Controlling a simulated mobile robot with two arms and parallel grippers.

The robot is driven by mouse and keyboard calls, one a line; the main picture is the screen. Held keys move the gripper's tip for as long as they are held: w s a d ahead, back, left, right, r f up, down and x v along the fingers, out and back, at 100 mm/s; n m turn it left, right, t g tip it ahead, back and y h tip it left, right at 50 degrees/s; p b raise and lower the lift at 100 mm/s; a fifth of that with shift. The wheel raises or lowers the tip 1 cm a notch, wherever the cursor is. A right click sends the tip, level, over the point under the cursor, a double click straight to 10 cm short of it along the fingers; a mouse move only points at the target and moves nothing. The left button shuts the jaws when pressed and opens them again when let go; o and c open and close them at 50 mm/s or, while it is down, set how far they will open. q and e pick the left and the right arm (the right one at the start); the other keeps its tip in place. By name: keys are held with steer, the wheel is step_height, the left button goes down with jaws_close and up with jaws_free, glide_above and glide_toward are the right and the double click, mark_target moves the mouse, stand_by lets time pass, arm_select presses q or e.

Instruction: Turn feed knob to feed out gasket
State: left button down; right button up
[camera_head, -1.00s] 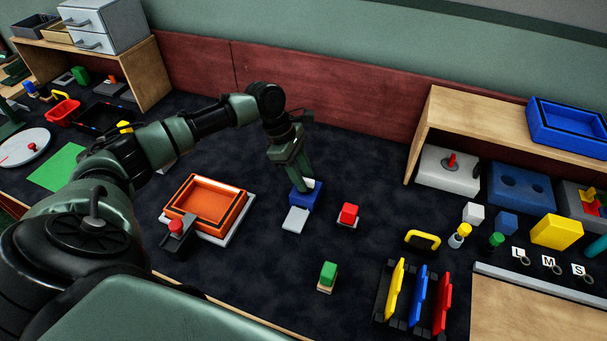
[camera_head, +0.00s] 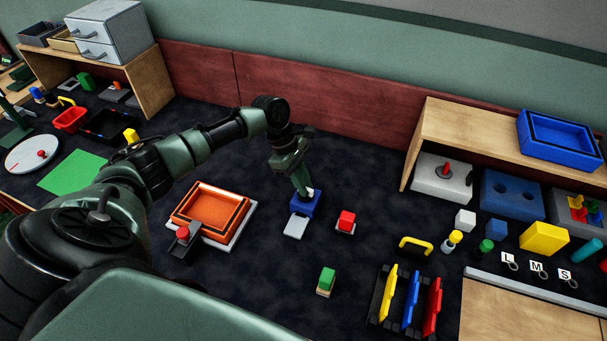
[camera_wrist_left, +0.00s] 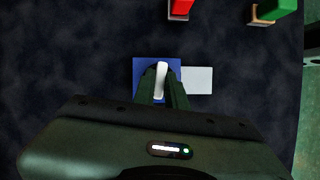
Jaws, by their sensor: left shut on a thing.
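The feed device is a blue box (camera_head: 306,206) with a light grey plate (camera_head: 296,227) at its front, in the middle of the dark table. A white knob (camera_wrist_left: 161,80) stands on top of the blue box. My left gripper (camera_head: 307,190) comes down from above and is shut on the white knob. In the left wrist view the fingers lie on both sides of the knob, which looks narrow and long. The grey plate (camera_wrist_left: 197,80) looks bare there. I see no gasket on it. My right gripper is not in view.
A red block (camera_head: 347,219) stands right of the blue box, and a green block (camera_head: 326,279) stands in front. An orange tray (camera_head: 211,209) is at the left. A rack (camera_head: 374,318) with coloured plates stands front right.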

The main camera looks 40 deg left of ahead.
arm_select(q)
steer(key=shift+d+r+m+g+p, duration=0.15)
steer(key=shift+r+m+g+p, duration=0.2)
steer(key=shift+m+p, duration=0.6)
steer(key=shift+w+p, duration=0.1)
steer(key=shift+p, duration=0.5)
steer(key=shift+f+m+g, duration=0.15)
steer(key=shift+m+g, duration=0.1)
steer(key=shift+m, duration=0.3)
steer(key=m, duration=0.1)
steer(key=m+g, duration=0.1)
steer(key=m, duration=0.1)
steer(key=shift+w+f+m, duration=0.15)
steer(key=shift+m, duration=0.15)
steer(key=m+g+y, duration=0.1)
steer(key=m, duration=0.2)
steer(key=shift+w+m+g+b, duration=0.1)
steer(key=shift+m+g+b, duration=0.2)
steer(key=shift+m+b, duration=0.1)
steer(key=m+y, duration=0.1)
steer(key=m, duration=0.1)
steer(key=shift+d+m+g, duration=0.1)
steer(key=shift+m+g, duration=0.2)
steer(key=shift+m+y, duration=0.6)
steer(key=shift+m, duration=0.9)
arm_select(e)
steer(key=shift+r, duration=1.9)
arm_select(q)
steer(key=shift+m, duration=0.3)
